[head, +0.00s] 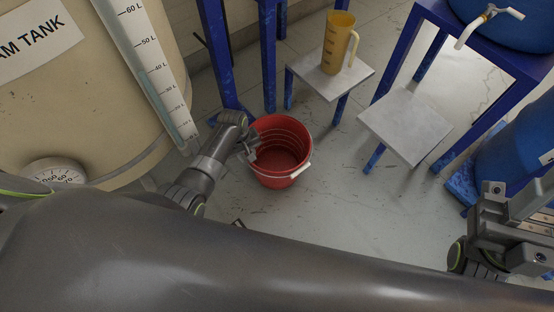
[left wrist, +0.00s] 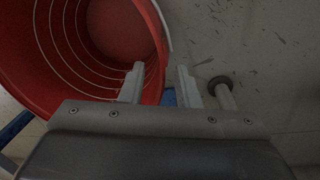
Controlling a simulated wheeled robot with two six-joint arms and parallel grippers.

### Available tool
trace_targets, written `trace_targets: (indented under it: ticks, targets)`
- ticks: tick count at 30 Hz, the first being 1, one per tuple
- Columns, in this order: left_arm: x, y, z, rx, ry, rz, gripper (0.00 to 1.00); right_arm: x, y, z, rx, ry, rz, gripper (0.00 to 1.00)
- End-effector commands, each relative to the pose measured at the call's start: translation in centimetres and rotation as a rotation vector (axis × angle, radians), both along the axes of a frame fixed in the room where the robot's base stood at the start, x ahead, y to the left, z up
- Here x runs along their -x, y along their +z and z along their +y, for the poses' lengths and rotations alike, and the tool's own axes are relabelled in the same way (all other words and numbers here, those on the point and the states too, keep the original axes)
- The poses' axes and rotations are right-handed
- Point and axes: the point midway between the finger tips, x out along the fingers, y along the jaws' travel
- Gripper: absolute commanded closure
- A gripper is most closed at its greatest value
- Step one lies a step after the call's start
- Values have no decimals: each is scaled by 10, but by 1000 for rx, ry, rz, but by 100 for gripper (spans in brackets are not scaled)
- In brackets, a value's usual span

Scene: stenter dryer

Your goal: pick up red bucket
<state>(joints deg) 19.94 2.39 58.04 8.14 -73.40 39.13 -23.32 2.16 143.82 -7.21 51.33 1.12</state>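The red bucket (head: 280,150) stands upright on the floor near the middle of the head view, empty inside, with a white handle grip (head: 301,170) hanging at its front right. My left gripper (head: 249,150) is at the bucket's left rim. In the left wrist view, its two fingers (left wrist: 160,85) are apart, with the edge of the bucket (left wrist: 120,30) running between them; no firm closing on it shows. My right gripper (head: 512,225) is at the right edge of the head view, away from the bucket, partly cut off; its finger gap is unclear.
A cream tank (head: 90,100) with a level scale stands left of the bucket. Behind it are blue legs and a grey shelf (head: 318,80) bearing a yellow jug (head: 338,42). Another grey shelf (head: 405,125) and a blue barrel (head: 515,140) are at right. Floor right of the bucket is clear.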

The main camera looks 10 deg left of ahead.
Motion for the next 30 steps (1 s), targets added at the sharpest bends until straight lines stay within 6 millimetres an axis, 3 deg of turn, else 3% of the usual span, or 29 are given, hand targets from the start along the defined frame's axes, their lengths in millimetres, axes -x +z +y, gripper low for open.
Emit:
trace_targets:
  ticks: [1,4,13,21,30]
  targets:
    - [-2,-12,-2,1,-1,-1,71,1,-10,-1,-12,8,-10,62]
    - [-2,-24,-3,-1,0,1,71,3,-16,-3,-33,22,-26,62]
    - [-3,-26,-3,0,0,-1,71,4,-16,-5,-46,30,-39,62]
    - [-3,-26,-3,-1,0,-1,100,4,-16,-4,-46,30,-38,62]
    - [-2,-26,-3,0,0,0,100,4,-16,-5,-46,29,-36,62]
